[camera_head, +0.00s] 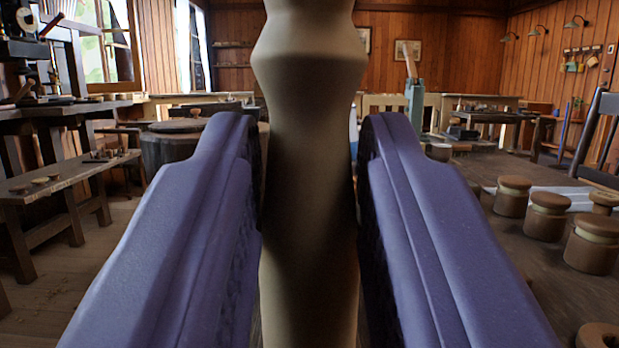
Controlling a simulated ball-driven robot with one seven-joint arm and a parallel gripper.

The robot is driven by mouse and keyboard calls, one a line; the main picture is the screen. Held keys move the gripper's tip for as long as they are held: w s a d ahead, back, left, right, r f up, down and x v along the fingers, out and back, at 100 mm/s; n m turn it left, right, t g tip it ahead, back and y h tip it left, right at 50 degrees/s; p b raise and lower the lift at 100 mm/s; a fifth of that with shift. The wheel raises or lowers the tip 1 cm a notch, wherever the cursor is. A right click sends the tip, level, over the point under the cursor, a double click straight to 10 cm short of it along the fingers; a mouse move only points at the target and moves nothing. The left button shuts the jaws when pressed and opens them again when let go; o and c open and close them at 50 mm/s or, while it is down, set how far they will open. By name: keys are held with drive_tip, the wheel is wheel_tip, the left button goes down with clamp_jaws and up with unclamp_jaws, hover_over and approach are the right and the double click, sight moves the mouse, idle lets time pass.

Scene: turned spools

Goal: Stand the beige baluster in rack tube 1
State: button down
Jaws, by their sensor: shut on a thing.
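The beige baluster (311,130) stands upright in the middle of the view, close to the camera. Its top and its lower end run out of the picture. My gripper (312,165) has two purple fingers, one on each side of the baluster, shut on its narrow part below the bulge. No rack tube can be made out in this view.
Several brown spools (597,242) with pale bands stand on a dark table (495,270) at the right. A teal tool (414,103) stands farther back. Wooden benches (55,185) line the left, and a chair (602,135) is at the right edge.

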drive_tip(key=c, duration=0.8)
unclamp_jaws()
drive_tip(key=shift+f, duration=0.1)
drive_tip(key=p+v, duration=0.2)
drive_tip(key=v, duration=0.5)
drive_tip(key=shift+s+f, duration=0.2)
drive_tip(key=shift+s, duration=0.15)
